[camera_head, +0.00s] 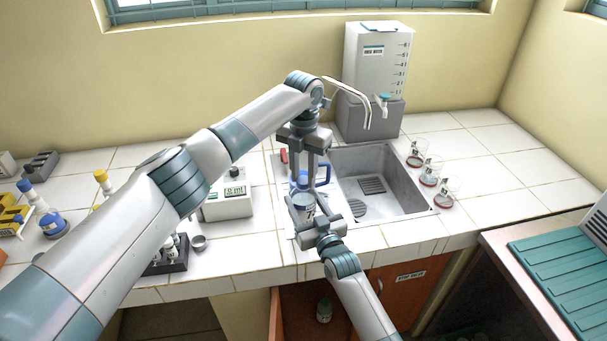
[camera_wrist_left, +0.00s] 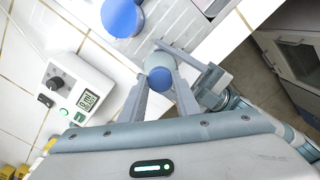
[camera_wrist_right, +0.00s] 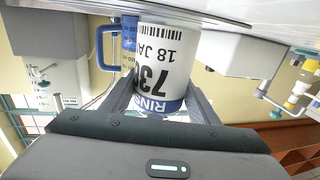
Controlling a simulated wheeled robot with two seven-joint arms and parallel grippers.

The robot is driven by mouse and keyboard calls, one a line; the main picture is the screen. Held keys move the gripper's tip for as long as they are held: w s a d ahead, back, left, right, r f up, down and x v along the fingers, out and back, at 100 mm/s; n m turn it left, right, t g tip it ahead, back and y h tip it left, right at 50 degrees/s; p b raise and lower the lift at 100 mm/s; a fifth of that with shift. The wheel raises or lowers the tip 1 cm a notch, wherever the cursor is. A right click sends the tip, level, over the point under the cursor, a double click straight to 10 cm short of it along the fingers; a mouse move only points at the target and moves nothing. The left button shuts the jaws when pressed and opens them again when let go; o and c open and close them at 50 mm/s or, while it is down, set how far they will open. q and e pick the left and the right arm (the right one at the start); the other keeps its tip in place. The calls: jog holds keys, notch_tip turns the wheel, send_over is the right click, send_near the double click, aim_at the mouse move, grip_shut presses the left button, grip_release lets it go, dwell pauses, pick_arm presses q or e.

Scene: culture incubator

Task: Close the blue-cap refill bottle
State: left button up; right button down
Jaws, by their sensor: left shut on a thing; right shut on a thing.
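The refill bottle (camera_head: 303,202) stands upright near the sink's front left corner. My right gripper (camera_head: 308,213) is shut around its body; the right wrist view shows its white printed label (camera_wrist_right: 167,65) upside down between the fingers. My left gripper (camera_head: 308,178) points straight down above the bottle, shut on the blue cap (camera_head: 302,180). In the left wrist view the blue cap (camera_wrist_left: 160,78) lies between the fingers, in line with the pale bottle (camera_wrist_left: 157,62). I cannot tell whether the cap is seated on the neck.
A blue-handled jug (camera_head: 323,174) stands just behind the bottle. The sink (camera_head: 372,160) is to the right, with a water tank (camera_head: 377,60) behind it. A display device (camera_head: 228,204) and a dark rack (camera_head: 170,262) stand left. Several beakers (camera_head: 430,172) stand right of the sink.

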pick_arm(q)
jog(key=o, duration=1)
jog(key=shift+r, duration=2.25)
jog(key=shift+c, duration=0.4)
